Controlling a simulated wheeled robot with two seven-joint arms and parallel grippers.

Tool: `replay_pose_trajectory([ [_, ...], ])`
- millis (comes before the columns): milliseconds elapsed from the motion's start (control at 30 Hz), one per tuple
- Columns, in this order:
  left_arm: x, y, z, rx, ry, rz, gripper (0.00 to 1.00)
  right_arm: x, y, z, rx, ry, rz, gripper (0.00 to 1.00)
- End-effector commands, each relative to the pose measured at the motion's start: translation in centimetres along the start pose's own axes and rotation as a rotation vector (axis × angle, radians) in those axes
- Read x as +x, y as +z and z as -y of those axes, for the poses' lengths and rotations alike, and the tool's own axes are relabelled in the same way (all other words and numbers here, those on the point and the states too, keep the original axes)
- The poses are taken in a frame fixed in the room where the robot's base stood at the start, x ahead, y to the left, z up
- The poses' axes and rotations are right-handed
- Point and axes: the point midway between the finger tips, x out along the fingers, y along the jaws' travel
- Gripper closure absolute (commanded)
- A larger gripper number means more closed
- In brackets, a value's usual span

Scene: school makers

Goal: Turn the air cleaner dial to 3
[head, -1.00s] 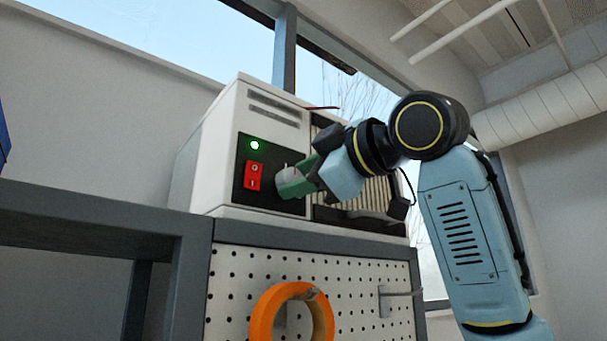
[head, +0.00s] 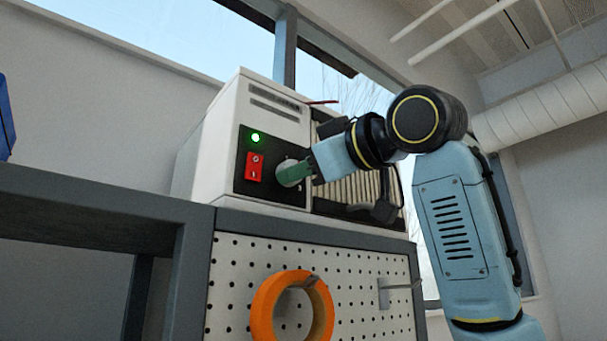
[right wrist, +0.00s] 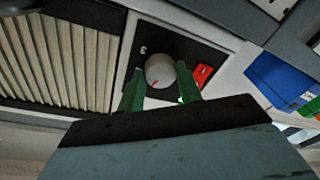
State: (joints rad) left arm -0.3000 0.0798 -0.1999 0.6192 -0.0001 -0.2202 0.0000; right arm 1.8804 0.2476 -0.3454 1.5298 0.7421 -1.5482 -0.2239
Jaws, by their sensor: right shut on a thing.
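The air cleaner (head: 220,157) is a white box with a black control panel, standing on a grey frame. On the panel are a lit green lamp (head: 255,138), a red switch (head: 254,167) and the grey round dial (right wrist: 159,68). My right gripper (right wrist: 161,84) has its green fingers on either side of the dial and is shut on it. The dial's red pointer mark shows toward the gripper in the right wrist view. The "3" is legible on the panel beside it; other numbers are hidden or too small. In the head view, the fingers (head: 293,174) partly cover the dial. My left gripper is out of view.
The pleated filter grille (right wrist: 60,58) is beside the panel. Below it, a pegboard (head: 240,285) carries an orange ring (head: 262,308) and a metal hook (head: 400,287). Blue and green bins (right wrist: 280,80) show in the right wrist view. A window is behind.

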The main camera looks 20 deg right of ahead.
Motion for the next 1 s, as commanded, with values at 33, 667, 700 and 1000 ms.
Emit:
replay_pose_trajectory([
  [33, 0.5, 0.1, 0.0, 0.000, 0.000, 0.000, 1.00, 0.0, 0.1, 0.2, 0.043, 0.002, -0.005, 0.88],
  [667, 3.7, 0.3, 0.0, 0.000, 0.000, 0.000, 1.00, 0.0, 0.1, 0.4, 0.639, 0.055, -0.042, 0.88],
  [700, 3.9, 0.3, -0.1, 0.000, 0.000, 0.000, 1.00, 0.0, 0.1, 0.4, 0.677, 0.060, -0.044, 0.88],
  [1000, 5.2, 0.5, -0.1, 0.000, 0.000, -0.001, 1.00, 0.0, 0.0, 0.5, 0.960, 0.085, -0.061, 0.88],
])
